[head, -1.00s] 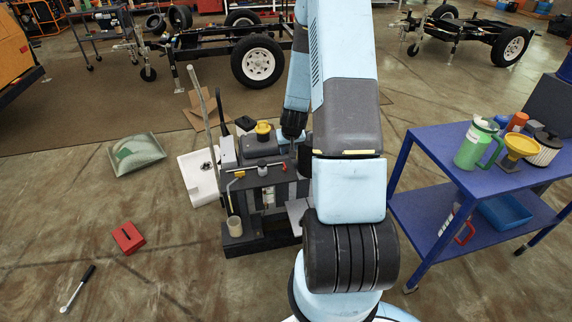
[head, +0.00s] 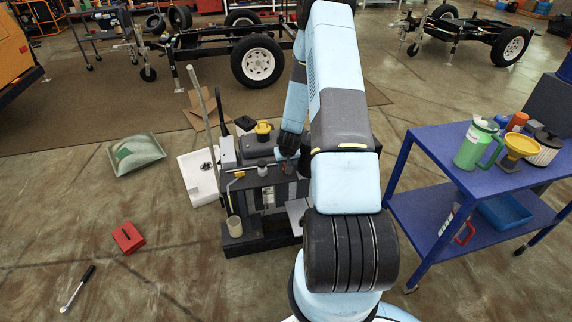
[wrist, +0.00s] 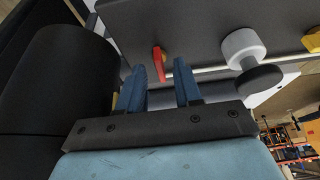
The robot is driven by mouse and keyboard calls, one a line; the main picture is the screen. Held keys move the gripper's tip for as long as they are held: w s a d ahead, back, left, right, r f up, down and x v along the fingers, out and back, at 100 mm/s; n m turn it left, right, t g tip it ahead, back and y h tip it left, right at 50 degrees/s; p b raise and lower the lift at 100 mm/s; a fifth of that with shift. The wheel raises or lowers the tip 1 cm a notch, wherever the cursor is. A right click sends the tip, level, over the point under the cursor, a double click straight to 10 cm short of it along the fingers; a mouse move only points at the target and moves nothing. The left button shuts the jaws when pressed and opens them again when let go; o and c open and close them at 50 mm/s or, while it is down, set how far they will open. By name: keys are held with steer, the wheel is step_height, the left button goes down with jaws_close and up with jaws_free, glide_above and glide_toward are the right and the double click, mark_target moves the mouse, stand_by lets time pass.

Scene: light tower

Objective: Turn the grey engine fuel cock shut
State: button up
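The engine unit (head: 262,195) stands on the floor left of my arm, with a row of controls along its top edge. A pale cylinder with a dark grey rounded knob (wrist: 260,80) shows right of my fingers in the wrist view. It seems to be the grey-topped fitting (head: 262,169) in the head view; I cannot tell whether this is the fuel cock. My gripper (wrist: 161,85) is open, its two blue fingers apart. A red lever (wrist: 158,64) shows at the gap, nearer the left finger; I cannot tell whether it is between them. My arm hides part of the unit.
A yellow handle (head: 239,174) sits left of the grey fitting, and a tall pale pole (head: 203,120) rises at the unit's left. A blue cart (head: 440,150) stands right of my arm. A red box (head: 128,237) and a ratchet (head: 77,290) lie on the clear floor to the left.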

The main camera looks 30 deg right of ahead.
steer(key=shift+w+f, duration=0.1)
steer(key=shift+f, duration=0.25)
jaws_close()
